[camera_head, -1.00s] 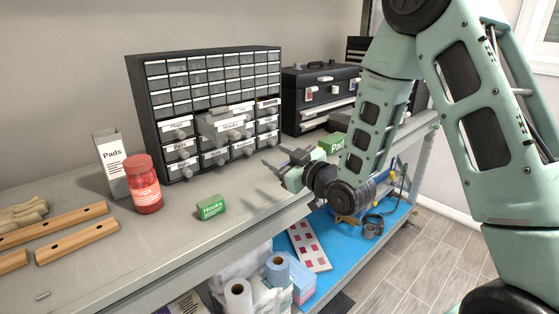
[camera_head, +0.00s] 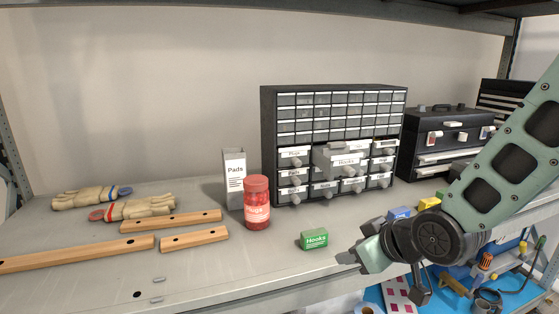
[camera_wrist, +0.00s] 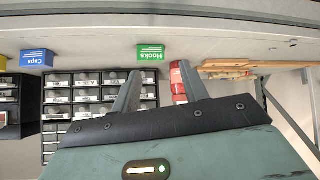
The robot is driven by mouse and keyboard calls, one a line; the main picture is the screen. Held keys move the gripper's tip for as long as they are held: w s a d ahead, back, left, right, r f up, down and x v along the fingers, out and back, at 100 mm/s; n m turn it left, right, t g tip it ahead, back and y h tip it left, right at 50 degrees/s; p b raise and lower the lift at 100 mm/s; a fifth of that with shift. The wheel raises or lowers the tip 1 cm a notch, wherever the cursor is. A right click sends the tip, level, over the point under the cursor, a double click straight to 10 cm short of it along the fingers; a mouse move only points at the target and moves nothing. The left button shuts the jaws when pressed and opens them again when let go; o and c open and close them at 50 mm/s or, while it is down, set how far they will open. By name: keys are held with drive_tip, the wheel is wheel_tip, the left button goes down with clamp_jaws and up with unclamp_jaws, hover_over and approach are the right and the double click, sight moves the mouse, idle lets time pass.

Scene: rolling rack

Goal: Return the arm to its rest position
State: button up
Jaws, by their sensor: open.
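My gripper (camera_head: 362,258) is at the lower right of the head view, over the front part of the shelf, to the right of the green Hooks box (camera_head: 314,239). In the wrist view my gripper (camera_wrist: 160,85) has its two fingers spread apart with nothing between them. The wrist picture is upside down. The Hooks box also shows there (camera_wrist: 151,53), beyond the fingertips and apart from them. My arm comes in from the right edge of the head view.
A drawer cabinet (camera_head: 333,101) stands at the back, with one Hooks drawer (camera_head: 341,161) pulled out. Wooden bars (camera_head: 172,221) and gloves (camera_head: 135,209) lie further left. A blue Caps box (camera_head: 398,214) and black toolbox (camera_head: 446,139) are right.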

drive_tip(key=s+a+r+g+h, duration=0.1)
drive_tip(key=s+g+h, duration=0.2)
drive_tip(key=s, duration=2)
drive_tip(key=g, duration=0.5)
drive_tip(key=shift+s+r+h, duration=0.2)
drive_tip(key=shift+s+h, duration=0.2)
